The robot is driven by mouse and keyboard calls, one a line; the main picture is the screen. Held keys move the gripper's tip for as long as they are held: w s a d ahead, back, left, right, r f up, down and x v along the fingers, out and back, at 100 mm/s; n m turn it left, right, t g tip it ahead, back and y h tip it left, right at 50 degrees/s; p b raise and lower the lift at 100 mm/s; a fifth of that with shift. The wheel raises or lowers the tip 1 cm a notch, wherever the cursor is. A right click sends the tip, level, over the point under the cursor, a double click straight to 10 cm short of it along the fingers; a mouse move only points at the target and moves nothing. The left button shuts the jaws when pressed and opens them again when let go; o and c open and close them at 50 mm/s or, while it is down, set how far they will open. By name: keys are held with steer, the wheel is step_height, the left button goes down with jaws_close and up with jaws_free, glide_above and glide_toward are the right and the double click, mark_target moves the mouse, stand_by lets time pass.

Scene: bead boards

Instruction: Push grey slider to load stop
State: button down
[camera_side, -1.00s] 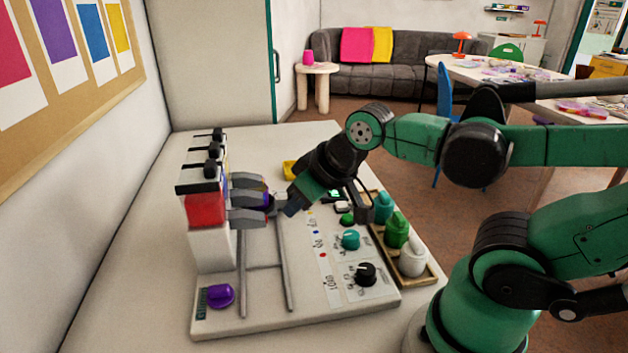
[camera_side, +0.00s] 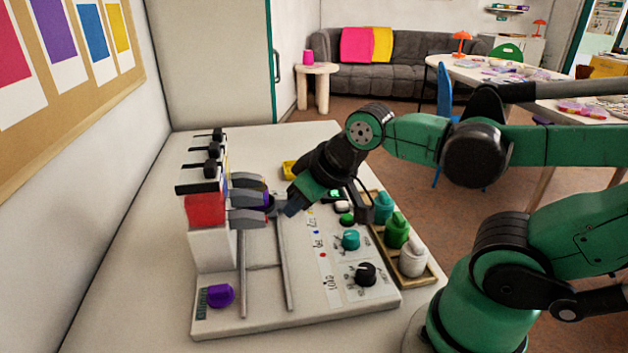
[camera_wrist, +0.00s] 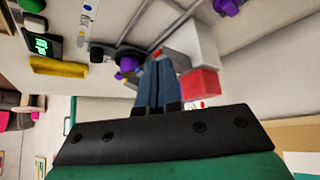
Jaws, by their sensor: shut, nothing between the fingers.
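On the pale board (camera_side: 265,312), grey slider-like pieces (camera_side: 246,217) stick out beside the red-and-white column at the left. A purple part shows between them. I cannot tell for certain which piece is the grey slider, nor where the load stop is. My gripper (camera_side: 286,208) is shut and empty, just right of these pieces; whether it touches them is unclear. In the wrist view my shut blue-grey fingers (camera_wrist: 156,80) point at the board, close to a purple part (camera_wrist: 128,66). The grey-white block (camera_wrist: 192,42) and red block (camera_wrist: 200,83) are to their right.
Two grey rails (camera_side: 284,270) run along the board. A teal knob (camera_side: 350,239), a black knob (camera_side: 366,273) and a purple button (camera_side: 220,295) are on it. A wooden tray of bottles (camera_side: 412,262) stands at the right.

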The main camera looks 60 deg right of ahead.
stand_by(0.3)
steer(key=c, duration=1)
jaws_free()
steer(key=shift+c, duration=0.2)
steer(key=o, duration=0.3)
steer(key=shift+w+d+r+m, duration=0.25)
steer(key=shift+w+m, duration=0.05)
steer(key=shift+m, duration=0.1)
steer(key=shift+o, duration=1)
steer(key=w+d+r+m+g, duration=0.1)
steer(key=w+d+m+g, duration=0.2)
steer(key=w+d+m, duration=0.2)
steer(key=m, duration=0.2)
steer(key=shift+w+m+h, duration=0.3)
steer(key=shift+w, duration=0.05)
steer(key=m+g, duration=0.4)
steer(key=m, duration=0.5)
glide_toward(272, 201)
steer(key=s+d, duration=0.1)
steer(key=s+d+f, duration=0.1)
steer(key=s+d, duration=0.1)
steer(key=shift+s+f, duration=0.1)
steer(key=shift+f, duration=0.05)
steer(key=shift+d+f+m, duration=0.3)
steer(key=shift+d+f, duration=0.05)
steer(key=shift+f, duration=2.85)
jaws_close()
